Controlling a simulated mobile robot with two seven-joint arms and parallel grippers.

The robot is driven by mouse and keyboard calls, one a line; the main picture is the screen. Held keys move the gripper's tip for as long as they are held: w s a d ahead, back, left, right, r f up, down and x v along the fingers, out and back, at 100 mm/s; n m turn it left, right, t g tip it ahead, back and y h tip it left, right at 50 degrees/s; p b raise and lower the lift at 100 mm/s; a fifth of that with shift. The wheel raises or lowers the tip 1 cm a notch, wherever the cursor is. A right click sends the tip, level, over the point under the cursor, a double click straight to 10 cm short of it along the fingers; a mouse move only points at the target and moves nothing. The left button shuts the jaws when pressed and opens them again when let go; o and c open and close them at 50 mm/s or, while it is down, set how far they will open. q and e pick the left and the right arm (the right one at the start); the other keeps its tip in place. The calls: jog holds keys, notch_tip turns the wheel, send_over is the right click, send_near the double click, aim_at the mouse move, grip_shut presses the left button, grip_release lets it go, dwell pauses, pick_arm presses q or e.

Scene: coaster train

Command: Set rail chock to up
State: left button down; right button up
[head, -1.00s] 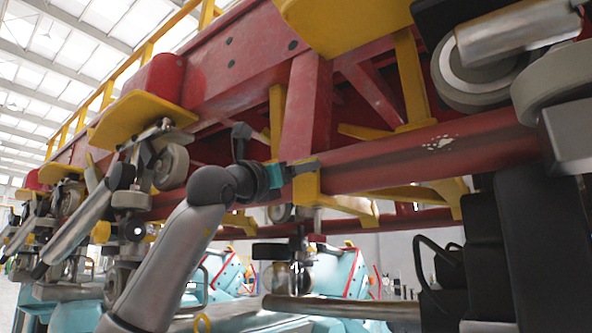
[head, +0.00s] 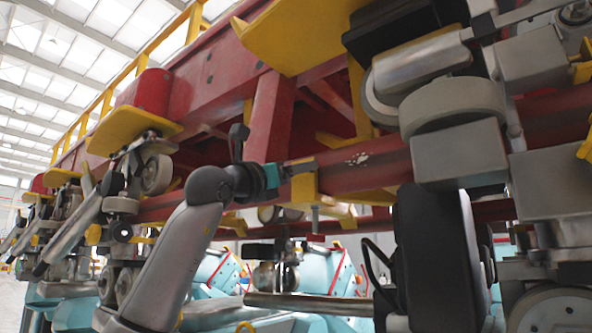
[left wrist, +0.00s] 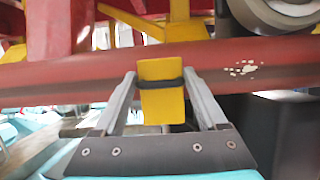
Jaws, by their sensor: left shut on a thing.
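The red rail (head: 400,165) runs across the head view and also shows in the left wrist view (left wrist: 50,82). A yellow plate (left wrist: 161,103), which appears to be the rail chock, sits in front of it with a dark bar across its face. My left gripper (left wrist: 160,85) is shut on this piece, one grey finger on each side. In the head view, the left gripper (head: 302,166) reaches the rail from the left, with the yellow piece (head: 304,188) showing just below it. The piece's contact with the rail is hidden. My right gripper is not in view.
A large grey wheel assembly (head: 455,107) and a black seat-like block (head: 440,255) stand close on the right. More wheel assemblies (head: 155,174) lie left. Red beams and yellow brackets (head: 290,38) are overhead. A metal bar (head: 330,305) crosses below.

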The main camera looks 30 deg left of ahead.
pick_arm(q)
jog(key=shift+d, duration=0.25)
jog(key=shift+a, duration=0.1)
jog(key=shift+c, duration=1.2)
grip_release()
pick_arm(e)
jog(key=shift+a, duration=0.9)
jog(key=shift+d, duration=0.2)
pick_arm(q)
jog(key=shift+s, duration=0.15)
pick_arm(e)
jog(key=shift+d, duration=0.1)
pick_arm(q)
jog(key=b+v, duration=0.6)
jog(key=v, duration=0.9)
jog(key=shift+b, duration=0.4)
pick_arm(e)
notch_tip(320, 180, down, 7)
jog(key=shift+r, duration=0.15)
